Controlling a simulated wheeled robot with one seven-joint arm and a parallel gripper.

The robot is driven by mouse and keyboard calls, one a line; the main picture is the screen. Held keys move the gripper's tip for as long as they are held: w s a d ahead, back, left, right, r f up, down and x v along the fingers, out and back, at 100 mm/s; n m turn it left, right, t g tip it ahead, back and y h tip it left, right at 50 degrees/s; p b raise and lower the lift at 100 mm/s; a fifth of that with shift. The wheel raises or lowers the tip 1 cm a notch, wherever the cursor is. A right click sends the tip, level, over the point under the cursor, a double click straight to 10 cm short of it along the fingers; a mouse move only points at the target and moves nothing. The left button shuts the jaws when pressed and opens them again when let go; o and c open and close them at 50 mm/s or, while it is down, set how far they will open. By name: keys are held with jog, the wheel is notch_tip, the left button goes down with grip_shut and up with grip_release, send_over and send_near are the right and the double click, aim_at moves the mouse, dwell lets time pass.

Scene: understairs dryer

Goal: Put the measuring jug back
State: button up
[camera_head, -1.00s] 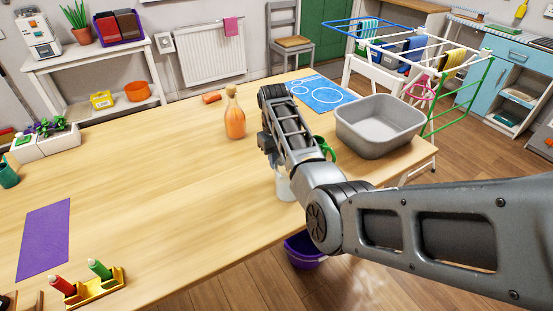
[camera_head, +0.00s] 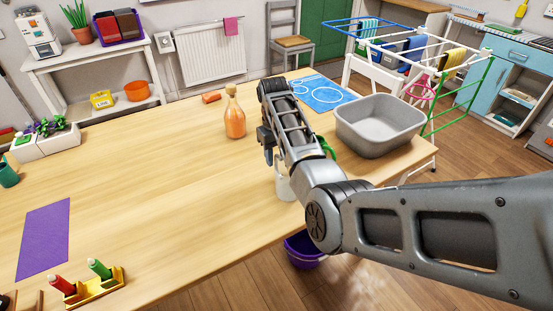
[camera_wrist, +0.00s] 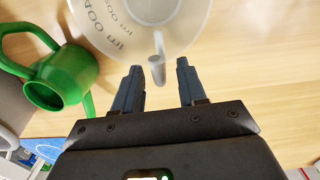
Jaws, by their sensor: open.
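The measuring jug (camera_wrist: 185,38) is clear with grey volume markings and fills the top of the wrist view. In the head view the jug (camera_head: 283,188) stands on the table, partly hidden behind my arm. My gripper (camera_wrist: 159,66) is open, with one finger on each side of the jug's handle (camera_wrist: 157,69). A gap shows between each finger and the handle. In the head view my gripper (camera_head: 268,156) points down beside the jug, its fingers only partly visible. A blue mat (camera_head: 322,95) with white outlines lies at the table's far edge.
A green watering can (camera_wrist: 62,78) stands close to the left of my gripper in the wrist view. A grey basin (camera_head: 378,128) is at the table's right end. An orange bottle (camera_head: 235,118) stands left of my arm. The table's middle is clear.

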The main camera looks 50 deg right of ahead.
notch_tip(320, 180, up, 10)
jog(key=shift+w+a+r+b, duration=0.15)
jog(key=shift+r+b, duration=0.1)
jog(key=shift+b, duration=0.15)
dwell(0.5)
